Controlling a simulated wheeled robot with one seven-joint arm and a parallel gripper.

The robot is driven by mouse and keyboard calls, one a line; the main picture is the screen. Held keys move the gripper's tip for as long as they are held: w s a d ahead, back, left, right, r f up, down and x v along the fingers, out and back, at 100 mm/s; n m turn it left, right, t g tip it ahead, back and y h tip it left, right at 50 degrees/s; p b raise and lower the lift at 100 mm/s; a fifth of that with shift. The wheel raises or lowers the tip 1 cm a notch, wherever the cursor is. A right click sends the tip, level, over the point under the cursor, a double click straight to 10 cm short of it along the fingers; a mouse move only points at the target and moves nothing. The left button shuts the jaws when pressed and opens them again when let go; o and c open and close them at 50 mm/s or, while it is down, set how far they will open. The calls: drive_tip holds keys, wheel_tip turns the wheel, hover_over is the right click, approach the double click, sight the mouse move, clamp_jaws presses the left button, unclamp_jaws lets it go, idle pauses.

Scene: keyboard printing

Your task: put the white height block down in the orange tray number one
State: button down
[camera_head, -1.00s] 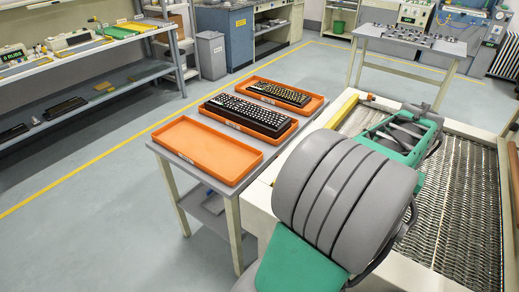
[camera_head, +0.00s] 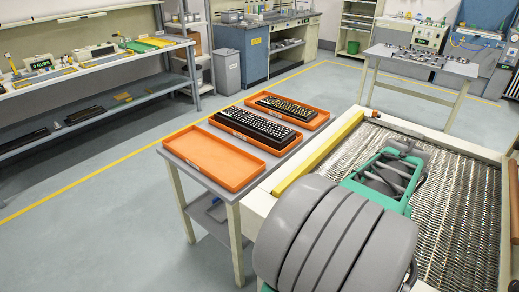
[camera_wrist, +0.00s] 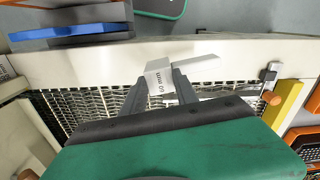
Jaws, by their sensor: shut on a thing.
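The white height block (camera_wrist: 160,82), marked "60 mm", is in the wrist view, held between the dark fingers of my gripper (camera_wrist: 161,86) above a metal mesh belt. In the head view my arm hides the gripper and the block. Three orange trays lie in a row on a grey table left of the belt. The nearest orange tray (camera_head: 205,168) is empty. The middle orange tray (camera_head: 225,134) and the far orange tray (camera_head: 319,121) each hold a dark keyboard. The tray numbers are too small to read.
The mesh conveyor (camera_head: 450,190) has a pale frame and a yellow bar (camera_head: 318,155) along its side near the tray table (camera_head: 222,192). A blue object (camera_wrist: 62,31) lies at upper left in the wrist view. Open floor (camera_head: 90,215) lies left of the tray table.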

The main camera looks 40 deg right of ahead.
drive_tip(key=w+a+f+n, duration=0.4)
drive_tip(key=w+a, duration=0.4)
drive_tip(key=a, duration=0.3)
drive_tip(key=w+a+f+n, duration=0.5)
drive_tip(key=w+a, duration=0.4)
drive_tip(key=a, duration=0.3)
drive_tip(key=w+a+f+n, duration=0.4)
drive_tip(key=w+a, duration=0.5)
drive_tip(key=a, duration=0.3)
drive_tip(key=shift+a+f, duration=0.2)
drive_tip(key=shift+f, duration=0.2)
